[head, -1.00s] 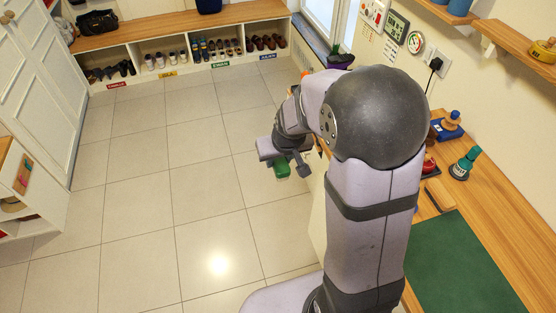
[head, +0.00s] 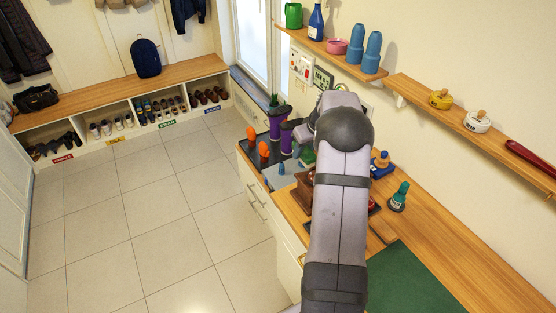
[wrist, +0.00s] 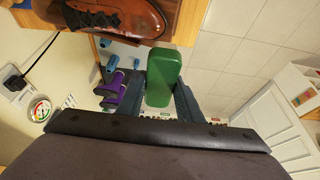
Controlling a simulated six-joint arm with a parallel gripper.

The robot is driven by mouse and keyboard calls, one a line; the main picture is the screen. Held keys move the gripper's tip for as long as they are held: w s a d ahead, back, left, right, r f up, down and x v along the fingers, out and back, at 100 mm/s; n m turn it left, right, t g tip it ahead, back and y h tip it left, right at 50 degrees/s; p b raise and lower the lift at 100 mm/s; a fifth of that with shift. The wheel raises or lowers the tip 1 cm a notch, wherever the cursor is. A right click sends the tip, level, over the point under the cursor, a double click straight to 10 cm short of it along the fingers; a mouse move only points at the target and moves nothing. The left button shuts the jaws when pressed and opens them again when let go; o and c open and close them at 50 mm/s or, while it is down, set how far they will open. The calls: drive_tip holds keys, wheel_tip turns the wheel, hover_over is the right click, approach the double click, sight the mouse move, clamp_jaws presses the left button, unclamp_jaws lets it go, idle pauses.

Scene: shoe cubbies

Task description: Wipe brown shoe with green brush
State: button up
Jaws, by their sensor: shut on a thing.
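In the wrist view my gripper (wrist: 163,95) is shut on the green brush (wrist: 163,75), one finger on each side of it. The brown shoe (wrist: 110,14), with dark laces, lies at the top left of that view, cut off by the frame edge. The brush is close to the shoe's side, with a small gap between them in the picture; I cannot tell the depth. In the head view the green brush (head: 308,157) shows only partly beside my arm, over the counter. My arm hides most of the gripper there, and I cannot make out the shoe clearly.
The wooden counter (head: 440,240) carries a green mat (head: 400,285), a green bottle (head: 399,197) and a blue-based item (head: 381,166). Purple boots (head: 280,120) and orange items (head: 263,147) stand at the counter's far end. A wall shelf (head: 470,130) runs above. Open floor lies left.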

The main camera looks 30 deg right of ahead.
drive_tip(key=d+r+p, duration=0.1)
drive_tip(key=d+r, duration=0.1)
drive_tip(key=d, duration=0.3)
drive_tip(key=shift+s+a+f+b, duration=0.15)
drive_tip(key=shift+f+b, duration=0.5)
drive_tip(key=shift+f, duration=0.75)
drive_tip(key=shift+s+a+f+b, duration=0.1)
drive_tip(key=shift+f+b, duration=0.5)
drive_tip(key=shift+f, duration=0.85)
drive_tip(key=shift+s+a+f+b, duration=0.15)
drive_tip(key=shift+f+b, duration=0.5)
drive_tip(key=shift+f, duration=0.75)
drive_tip(key=shift+s+d, duration=0.15)
drive_tip(key=shift+s, duration=0.15)
drive_tip(key=shift+c, duration=0.5)
drive_tip(key=shift+s+r+b, duration=0.1)
drive_tip(key=shift+s+b, duration=0.45)
drive_tip(key=shift+s, duration=2.15)
drive_tip(key=shift+r+p, duration=0.25)
drive_tip(key=shift+p, duration=0.45)
drive_tip(key=w, duration=0.5)
drive_tip(key=shift+f, duration=0.25)
drive_tip(key=shift+w, duration=0.35)
drive_tip(key=shift+w+r+p, duration=0.2)
drive_tip(key=shift+r+p, duration=0.05)
drive_tip(key=shift+p, duration=0.1)
wheel_tip(320, 180, up, 7)
drive_tip(key=p, duration=0.3)
drive_tip(key=shift+r, duration=0.15)
